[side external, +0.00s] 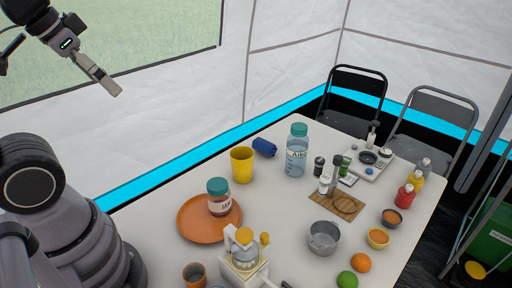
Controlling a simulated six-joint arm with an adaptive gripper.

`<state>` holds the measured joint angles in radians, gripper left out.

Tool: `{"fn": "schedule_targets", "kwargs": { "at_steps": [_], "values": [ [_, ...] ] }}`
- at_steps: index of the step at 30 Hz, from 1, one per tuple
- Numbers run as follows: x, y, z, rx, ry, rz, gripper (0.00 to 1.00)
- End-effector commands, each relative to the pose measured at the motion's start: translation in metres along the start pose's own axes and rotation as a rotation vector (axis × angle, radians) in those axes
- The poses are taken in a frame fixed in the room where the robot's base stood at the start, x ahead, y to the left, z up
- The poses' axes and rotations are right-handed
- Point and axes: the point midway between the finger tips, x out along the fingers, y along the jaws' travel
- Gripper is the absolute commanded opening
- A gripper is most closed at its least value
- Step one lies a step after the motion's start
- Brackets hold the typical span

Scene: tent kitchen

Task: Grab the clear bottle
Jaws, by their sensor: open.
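A clear bottle (296,157) with a teal cap and a dark-lettered label stands upright toward the far side of the white table. My gripper (108,86) is at the upper left, well above and to the left of the bottle. It is open and empty, seen edge-on so that the gap between its fingers does not show. The bottle is not covered by anything in this view.
The table (180,262) also bears a yellow cup (242,165), a blue can (264,147), an orange plate (193,229) with a teal-lidded jar (219,203), a metal pot (323,237) and a wooden board (345,206). Several bottles and bowls stand at right.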

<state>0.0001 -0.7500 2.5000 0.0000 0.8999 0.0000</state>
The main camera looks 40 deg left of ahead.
Motion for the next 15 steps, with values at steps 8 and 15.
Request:
{"fn": "schedule_targets", "kwargs": {
  "at_steps": [8,15],
  "values": [
    [0.001,0.0,-0.002,0.0,0.002,0.002,0.99],
    [0.042,0.014,-0.075,-0.023,0.104,0.049,0.99]
  ]
}}
